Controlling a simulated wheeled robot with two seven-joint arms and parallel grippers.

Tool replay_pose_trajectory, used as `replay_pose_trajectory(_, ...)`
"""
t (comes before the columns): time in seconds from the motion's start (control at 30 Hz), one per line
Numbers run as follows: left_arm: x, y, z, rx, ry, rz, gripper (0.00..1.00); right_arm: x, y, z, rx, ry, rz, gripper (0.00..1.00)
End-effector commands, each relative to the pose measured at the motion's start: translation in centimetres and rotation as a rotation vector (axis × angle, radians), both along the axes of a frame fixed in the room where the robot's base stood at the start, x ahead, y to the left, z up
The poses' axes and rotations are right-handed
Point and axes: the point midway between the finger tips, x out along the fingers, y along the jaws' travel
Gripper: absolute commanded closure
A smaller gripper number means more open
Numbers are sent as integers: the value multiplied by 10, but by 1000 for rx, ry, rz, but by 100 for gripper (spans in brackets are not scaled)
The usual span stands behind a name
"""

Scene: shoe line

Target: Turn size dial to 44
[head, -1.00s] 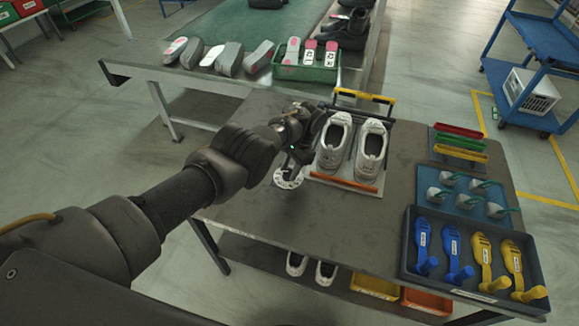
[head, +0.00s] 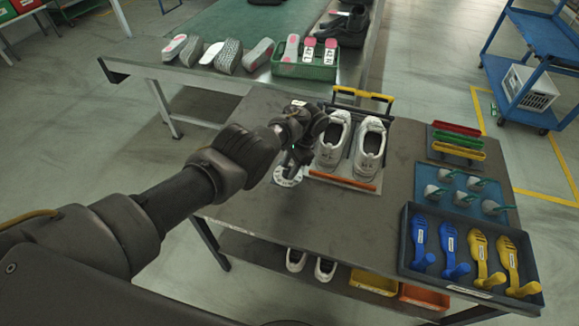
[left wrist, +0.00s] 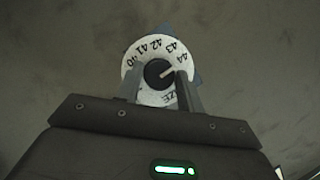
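The size dial (head: 287,177) is a white disc on the table, left of the pair of white shoes. In the left wrist view, the dial (left wrist: 145,54) shows numbers from 40 to 44 around a black knob (left wrist: 157,73). The knob's light pointer line aims to the upper right, at about 44. My left gripper (left wrist: 159,78) is over the dial, with one finger on each side of the knob. Narrow gaps seem to show between fingers and knob, so it looks open. In the head view my left gripper (head: 292,164) partly hides the dial. My right gripper is not in view.
The white shoes (head: 351,143) stand on a holder right beside my left gripper. A dark tray (head: 408,277) with blue and yellow shoe trees, and a blue tray (head: 466,206), are at the right. The front middle of the table is clear.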

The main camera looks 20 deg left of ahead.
Motion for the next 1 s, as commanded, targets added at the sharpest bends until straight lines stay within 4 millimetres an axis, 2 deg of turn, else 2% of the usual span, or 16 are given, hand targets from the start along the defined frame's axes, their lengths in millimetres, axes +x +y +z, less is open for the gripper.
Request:
replay_pose_trajectory(0.03,0,0,0,0,0,0,55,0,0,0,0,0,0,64)
replay_pose_trajectory(0.13,0,0,0,0,0,0,43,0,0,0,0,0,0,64)
replay_pose_trajectory(0.47,1,-1,4,0,0,1,43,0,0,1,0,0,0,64)
replay_pose_trajectory(0.57,4,-5,16,-1,-2,1,43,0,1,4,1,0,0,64)
replay_pose_trajectory(0.77,14,-17,53,-1,-2,1,43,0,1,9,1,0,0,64)
replay_pose_trajectory(1.0,24,-28,86,0,-2,1,43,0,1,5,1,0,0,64)
